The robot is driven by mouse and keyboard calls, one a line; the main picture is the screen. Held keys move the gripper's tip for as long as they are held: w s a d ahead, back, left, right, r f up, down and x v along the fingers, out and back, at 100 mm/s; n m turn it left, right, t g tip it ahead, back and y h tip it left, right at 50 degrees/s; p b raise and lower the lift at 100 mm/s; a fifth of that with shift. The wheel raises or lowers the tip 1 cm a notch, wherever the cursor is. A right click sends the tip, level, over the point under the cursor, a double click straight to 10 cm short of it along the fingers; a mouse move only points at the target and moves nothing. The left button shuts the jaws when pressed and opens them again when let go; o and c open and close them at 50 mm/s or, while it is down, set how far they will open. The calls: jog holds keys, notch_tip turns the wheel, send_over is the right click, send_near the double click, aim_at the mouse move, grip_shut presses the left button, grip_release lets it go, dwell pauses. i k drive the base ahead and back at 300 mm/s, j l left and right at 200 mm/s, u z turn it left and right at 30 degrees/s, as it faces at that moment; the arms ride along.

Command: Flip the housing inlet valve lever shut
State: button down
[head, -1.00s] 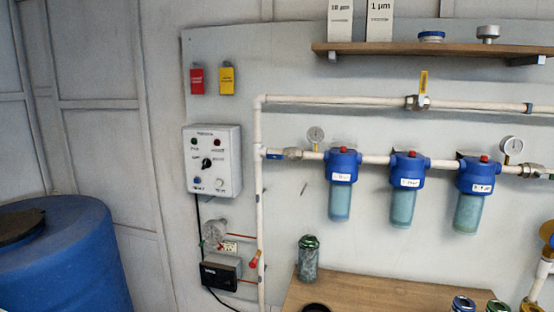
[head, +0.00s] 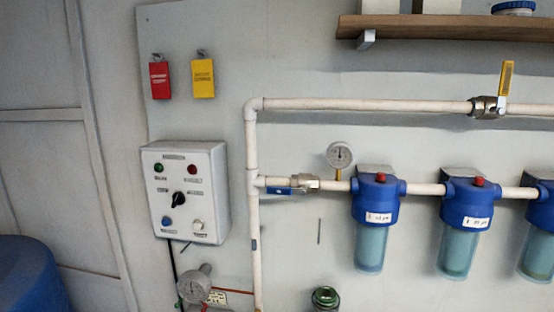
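The inlet valve (head: 306,183) is a metal body on the lower white pipe, left of the first blue filter housing (head: 375,208). Its blue lever (head: 279,190) lies flat along the pipe and points left toward the vertical pipe. Just right of the valve stands a round gauge (head: 340,156). A second valve (head: 487,107) on the upper pipe has a yellow lever (head: 507,78) that stands upright, across the pipe. My gripper is not in view.
A control box (head: 186,190) hangs left of the vertical pipe (head: 253,220). Red (head: 160,79) and yellow (head: 203,77) tags hang above it. A wooden shelf (head: 440,30) juts out at top right. A blue barrel (head: 28,275) stands at lower left.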

aim_at(278, 189)
jog(key=i+j+z, duration=0.25)
jog(key=i+j, duration=0.55)
